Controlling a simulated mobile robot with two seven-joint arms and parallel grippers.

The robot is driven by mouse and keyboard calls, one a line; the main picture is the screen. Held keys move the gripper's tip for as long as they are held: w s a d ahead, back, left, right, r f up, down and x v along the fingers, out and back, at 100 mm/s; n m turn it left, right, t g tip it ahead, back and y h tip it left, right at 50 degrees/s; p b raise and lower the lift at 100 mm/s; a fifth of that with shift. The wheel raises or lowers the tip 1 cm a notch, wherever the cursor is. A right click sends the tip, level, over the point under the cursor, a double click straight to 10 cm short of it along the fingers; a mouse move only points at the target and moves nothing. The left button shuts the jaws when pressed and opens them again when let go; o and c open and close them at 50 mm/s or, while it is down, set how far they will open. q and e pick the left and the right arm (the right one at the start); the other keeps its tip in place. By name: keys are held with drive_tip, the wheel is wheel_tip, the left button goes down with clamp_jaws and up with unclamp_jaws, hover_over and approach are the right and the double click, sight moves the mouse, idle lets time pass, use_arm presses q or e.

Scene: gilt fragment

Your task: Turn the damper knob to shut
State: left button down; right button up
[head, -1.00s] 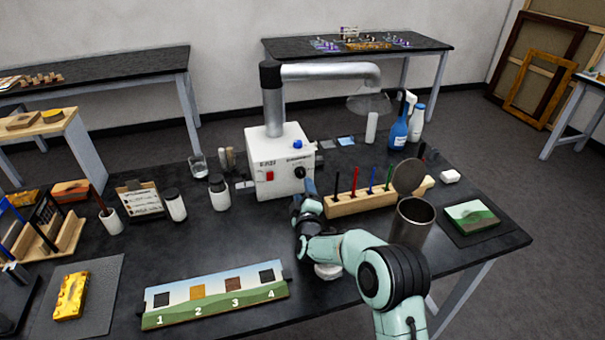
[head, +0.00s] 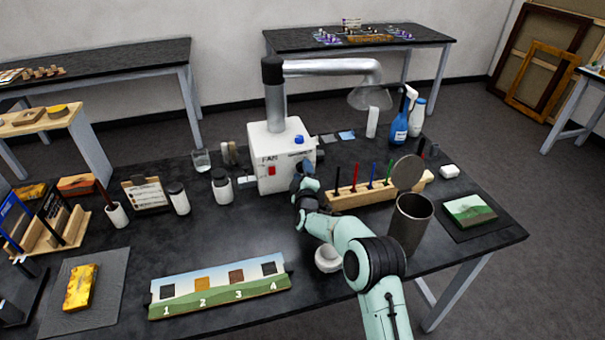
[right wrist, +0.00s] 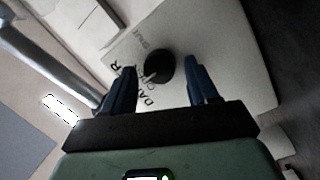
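The white fan box (head: 268,158) stands at the back middle of the dark table, with a metal duct on top. In the right wrist view, the round black damper knob (right wrist: 158,67) sits on the box's white face (right wrist: 215,40), beside printed lettering that includes "SHUT". A pale pointer mark shows on its lower left side. My right gripper (head: 305,170) is in front of the box face and hides the knob in the head view. Its blue fingers are apart in the right wrist view (right wrist: 160,85), one on each side of the knob, with gaps to it. My left gripper is not in view.
A wooden rack (head: 362,195) with coloured tools and a metal canister (head: 410,225) with its lid raised stand right of the box. Jars (head: 222,188) stand to its left. A numbered panel (head: 220,290) lies in front.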

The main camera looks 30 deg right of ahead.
drive_tip(key=c, duration=0.8)
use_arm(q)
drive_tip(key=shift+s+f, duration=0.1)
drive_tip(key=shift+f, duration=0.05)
use_arm(e)
drive_tip(key=shift+m+b, duration=0.55)
drive_tip(key=shift+m, duration=0.45)
drive_tip(key=m+b, duration=0.1)
drive_tip(key=m, duration=0.2)
drive_tip(key=shift+d+r+g+y, duration=0.1)
drive_tip(key=shift+g+y, duration=0.3)
use_arm(q)
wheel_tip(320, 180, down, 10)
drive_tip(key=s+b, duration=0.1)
drive_tip(key=b, duration=0.7)
drive_tip(key=shift+b, duration=0.3)
use_arm(e)
drive_tip(key=shift+s+d+r+m+y, duration=0.1)
drive_tip(key=shift+m+y, duration=0.35)
drive_tip(key=shift+m, duration=1.35)
drive_tip(key=shift+w+d+m+y, duration=0.1)
drive_tip(key=shift+m+y, duration=0.4)
drive_tip(key=shift+m, duration=1.3)
drive_tip(key=shift+s+d+r+m+y, duration=0.1)
drive_tip(key=shift+m+y, duration=0.35)
drive_tip(key=shift+m, duration=1.35)
